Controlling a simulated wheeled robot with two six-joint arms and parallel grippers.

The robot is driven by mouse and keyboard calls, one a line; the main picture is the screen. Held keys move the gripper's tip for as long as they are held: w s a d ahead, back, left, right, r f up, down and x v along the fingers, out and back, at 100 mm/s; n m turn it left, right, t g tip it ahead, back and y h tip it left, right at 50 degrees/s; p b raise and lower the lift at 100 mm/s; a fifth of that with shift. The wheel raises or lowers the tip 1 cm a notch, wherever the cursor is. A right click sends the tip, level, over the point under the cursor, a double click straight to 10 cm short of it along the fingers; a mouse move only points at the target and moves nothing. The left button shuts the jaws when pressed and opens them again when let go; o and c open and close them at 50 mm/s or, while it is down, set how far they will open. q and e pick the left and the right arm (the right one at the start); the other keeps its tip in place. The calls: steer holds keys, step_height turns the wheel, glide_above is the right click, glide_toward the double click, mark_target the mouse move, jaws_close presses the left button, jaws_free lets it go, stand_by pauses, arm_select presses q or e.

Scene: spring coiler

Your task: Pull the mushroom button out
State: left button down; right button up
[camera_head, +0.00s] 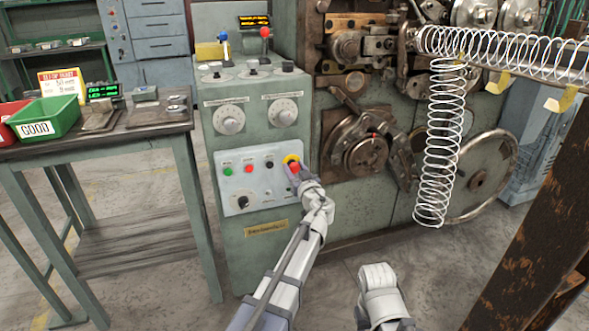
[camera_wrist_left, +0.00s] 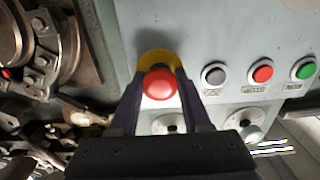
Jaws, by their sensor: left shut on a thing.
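The red mushroom button (camera_wrist_left: 159,84) sits on a yellow collar (camera_wrist_left: 157,58) on the grey control panel, and it fills the middle of the left wrist view. In the head view the yellow collar (camera_head: 290,158) shows at the panel's upper right corner, with the button largely hidden by my gripper. My left gripper (camera_head: 294,170) is at the button. In the left wrist view its two dark fingers (camera_wrist_left: 160,90) stand one on each side of the red head and are shut on it. My right gripper is not visible; only part of the arm shows.
The panel (camera_head: 228,187) also holds green, red and black buttons and a black knob (camera_head: 243,201). Two dials are above it. A coiling machine with a large wheel and hanging spring (camera_head: 441,150) stands to the right. A table with a green bin (camera_head: 45,117) stands left.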

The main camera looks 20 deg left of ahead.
arm_select(q)
steer(key=shift+s+d, duration=0.1)
stand_by(0.5)
steer(key=shift+s+d, duration=0.2)
steer(key=shift+s, duration=0.15)
steer(key=shift+c, duration=1.8)
jaws_free()
steer(key=v, duration=0.7)
steer(key=shift+s+d, duration=0.25)
steer(key=shift+s, duration=0.1)
